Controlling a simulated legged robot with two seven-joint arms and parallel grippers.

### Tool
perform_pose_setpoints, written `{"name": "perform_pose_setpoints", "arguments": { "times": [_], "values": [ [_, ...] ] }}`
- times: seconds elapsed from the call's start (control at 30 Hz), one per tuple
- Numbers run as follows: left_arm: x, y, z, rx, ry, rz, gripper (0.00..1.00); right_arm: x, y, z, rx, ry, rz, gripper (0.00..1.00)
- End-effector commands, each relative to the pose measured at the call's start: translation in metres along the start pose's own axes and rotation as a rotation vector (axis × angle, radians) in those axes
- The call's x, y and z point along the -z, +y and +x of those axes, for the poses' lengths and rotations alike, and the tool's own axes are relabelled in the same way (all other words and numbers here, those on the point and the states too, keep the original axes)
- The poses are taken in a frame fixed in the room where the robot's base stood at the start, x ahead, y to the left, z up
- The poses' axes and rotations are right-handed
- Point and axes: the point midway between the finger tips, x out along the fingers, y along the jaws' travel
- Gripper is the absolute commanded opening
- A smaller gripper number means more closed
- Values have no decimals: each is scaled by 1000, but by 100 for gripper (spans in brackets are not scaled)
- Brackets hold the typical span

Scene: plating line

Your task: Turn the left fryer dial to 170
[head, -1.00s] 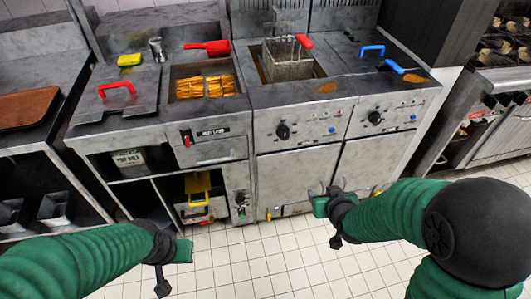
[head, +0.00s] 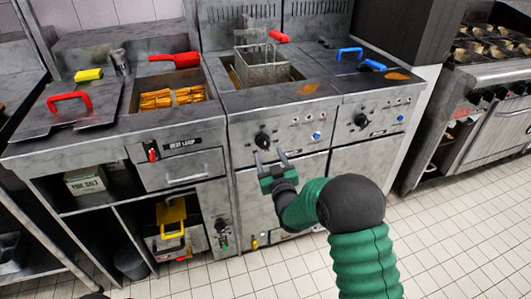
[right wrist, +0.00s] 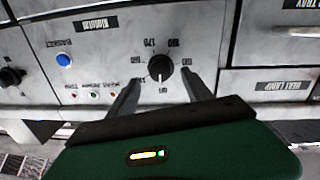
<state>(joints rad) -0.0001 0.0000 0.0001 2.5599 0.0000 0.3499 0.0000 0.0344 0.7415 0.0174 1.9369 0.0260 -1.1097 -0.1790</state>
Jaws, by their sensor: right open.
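The left fryer dial (head: 262,140) is a black round knob on the grey front panel of the left fryer. In the right wrist view the dial (right wrist: 160,68) appears upside down, with printed numbers around it. A small pale mark shows on the knob, but its exact setting is too small to read surely. My right gripper (head: 270,154) is open and empty just in front of and below the dial. In the right wrist view its two fingers (right wrist: 160,79) point at the panel, one either side of the knob, apparently not gripping it. My left gripper is out of view.
The right fryer dial (head: 361,120) is on the neighbouring panel. A blue button (right wrist: 64,61) and small lights lie beside the left dial. A wire basket (head: 262,66) sits in the left fryer above. The heat lamp drawer (head: 180,167) is to the left.

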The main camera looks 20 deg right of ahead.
Motion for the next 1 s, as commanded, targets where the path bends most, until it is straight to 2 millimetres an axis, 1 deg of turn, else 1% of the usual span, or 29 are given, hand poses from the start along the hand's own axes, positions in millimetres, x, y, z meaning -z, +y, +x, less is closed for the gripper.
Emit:
{"name": "perform_pose_setpoints", "arguments": {
  "times": [0.03,0.1,0.2,0.3,0.53,0.57,0.9,1.0],
  "values": [
    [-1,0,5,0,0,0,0,-3,0,11,0,2,0,58],
    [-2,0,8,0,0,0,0,-2,0,24,0,2,0,58],
    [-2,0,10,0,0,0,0,-2,0,37,0,1,0,58],
    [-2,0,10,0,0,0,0,0,0,43,0,0,0,58],
    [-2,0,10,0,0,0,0,0,0,44,1,-1,0,58],
    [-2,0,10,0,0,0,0,0,0,44,1,-1,0,56],
    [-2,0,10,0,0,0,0,0,0,44,1,-1,0,11],
    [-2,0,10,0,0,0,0,0,0,44,1,-1,0,0]
  ]
}}
